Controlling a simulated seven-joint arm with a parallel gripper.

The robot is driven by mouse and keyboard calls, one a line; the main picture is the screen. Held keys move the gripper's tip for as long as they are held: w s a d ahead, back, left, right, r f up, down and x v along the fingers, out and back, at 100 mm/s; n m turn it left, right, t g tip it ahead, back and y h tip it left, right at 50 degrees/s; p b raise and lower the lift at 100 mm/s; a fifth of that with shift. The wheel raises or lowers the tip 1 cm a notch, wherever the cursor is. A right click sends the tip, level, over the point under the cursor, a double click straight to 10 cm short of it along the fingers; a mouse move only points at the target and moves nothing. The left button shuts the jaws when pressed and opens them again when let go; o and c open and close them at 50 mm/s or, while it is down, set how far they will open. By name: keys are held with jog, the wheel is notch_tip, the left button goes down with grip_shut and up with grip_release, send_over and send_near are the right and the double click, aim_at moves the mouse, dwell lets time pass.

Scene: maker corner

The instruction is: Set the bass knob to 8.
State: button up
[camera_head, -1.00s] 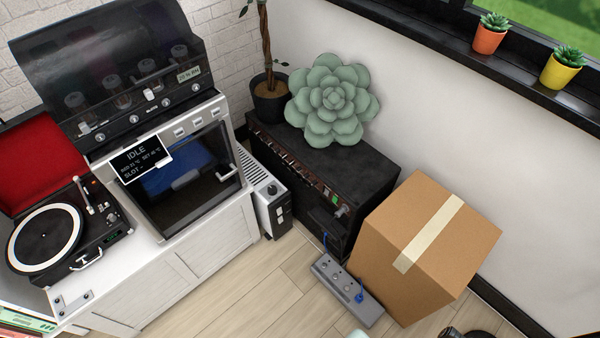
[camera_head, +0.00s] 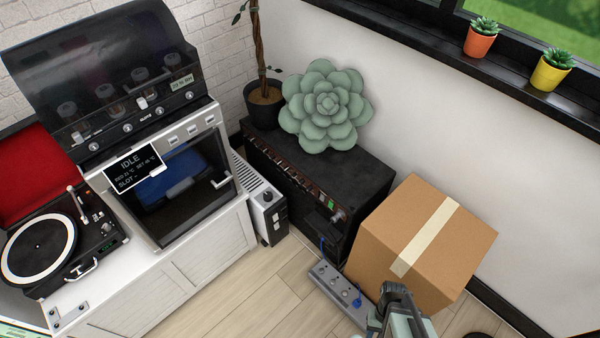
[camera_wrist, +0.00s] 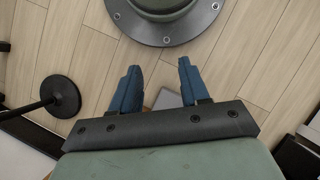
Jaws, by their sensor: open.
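A black amplifier (camera_head: 355,172) stands on the floor against the wall in the head view. A row of small controls (camera_head: 290,172) runs along its upper front edge, with a green light near the right end. The knobs are too small to read, so I cannot tell which is bass or its setting. My gripper (camera_wrist: 158,84) shows in the wrist view with two blue fingers apart and nothing seen between them. It points down over the floor, away from the amplifier. In the head view part of my arm enters at the bottom right.
A cardboard box (camera_head: 400,248) stands close at the amplifier's right end. A power strip (camera_head: 340,290) lies on the floor in front. A succulent (camera_head: 326,105) sits on top. A small heater (camera_head: 262,210) stands left. Floor (camera_head: 240,290) in front is clear.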

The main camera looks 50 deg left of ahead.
jog(key=s+a+r+n+t+y, duration=0.1)
jog(key=a+n+t, duration=0.55)
jog(key=a, duration=1.55)
jog(key=s+a+r+n+t, duration=0.2)
jog(key=a+n+t, duration=0.4)
jog(key=a, duration=1.6)
jog(key=n+t+y, duration=0.6)
jog(key=n+t, duration=0.1)
jog(key=n, duration=0.4)
send_near(285, 170)
jog(key=shift+m+g, duration=0.25)
jog(key=shift+m, duration=0.1)
jog(key=x, duration=0.8)
jog(key=shift+a, duration=0.1)
jog(key=shift+r, duration=0.1)
grip_shut()
